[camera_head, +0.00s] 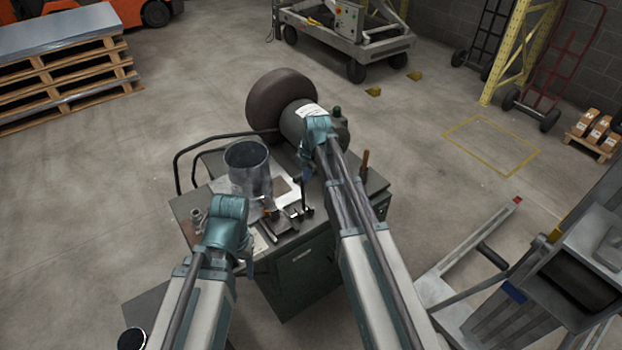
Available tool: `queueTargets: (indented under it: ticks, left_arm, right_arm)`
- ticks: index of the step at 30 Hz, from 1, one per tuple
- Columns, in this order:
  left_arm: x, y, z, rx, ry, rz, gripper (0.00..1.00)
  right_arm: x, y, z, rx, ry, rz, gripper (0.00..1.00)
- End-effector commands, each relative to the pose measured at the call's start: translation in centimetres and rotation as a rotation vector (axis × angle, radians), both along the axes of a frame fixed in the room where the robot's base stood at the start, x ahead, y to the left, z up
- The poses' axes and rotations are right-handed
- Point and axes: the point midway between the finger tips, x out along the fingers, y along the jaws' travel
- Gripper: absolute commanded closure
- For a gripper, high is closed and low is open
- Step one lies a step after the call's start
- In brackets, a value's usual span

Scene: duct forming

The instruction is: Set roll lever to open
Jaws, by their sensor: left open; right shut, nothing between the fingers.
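A dark green work cart (305,272) stands in the middle with forming tools on its top. A small dark upright lever (307,192) rises from a dark fixture near the front edge; I cannot tell for sure that it is the roll lever, nor its setting. A brown-handled upright piece (365,160) stands at the cart's right side. My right gripper (307,174) is shut and empty, just above the dark lever; contact cannot be told. My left gripper (247,264) is open at the cart's front left, partly hidden by its wrist.
A large brown round piece (274,96) and a grey drum-shaped body (299,122) are at the back. A grey machine (560,285) stands at the right. Open floor lies left of the cart.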

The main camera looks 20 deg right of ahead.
Motion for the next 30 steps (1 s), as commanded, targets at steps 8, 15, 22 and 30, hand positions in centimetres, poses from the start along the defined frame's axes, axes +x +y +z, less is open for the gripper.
queueTargets:
  ticks: [8, 15, 22, 30]
  left_arm:
    - [0.0, 0.0, 0.5, 0.000, 0.000, 0.000, 0.41]
    - [0.0, 0.0, -0.1, 0.000, 0.000, 0.000, 0.41]
    - [0.0, 0.0, -0.5, 0.000, 0.000, 0.000, 0.41]
    - [0.0, 0.0, -0.7, 0.000, 0.000, 0.000, 0.41]
  right_arm:
    - [4.8, 1.5, 0.0, -0.070, 0.192, 0.001, 1.00]
    - [6.9, 2.4, -0.7, -0.079, 0.215, -0.001, 1.00]
    - [8.2, 2.9, -1.1, -0.079, 0.213, -0.001, 1.00]
    - [8.8, 3.2, -1.3, -0.077, 0.210, -0.001, 1.00]
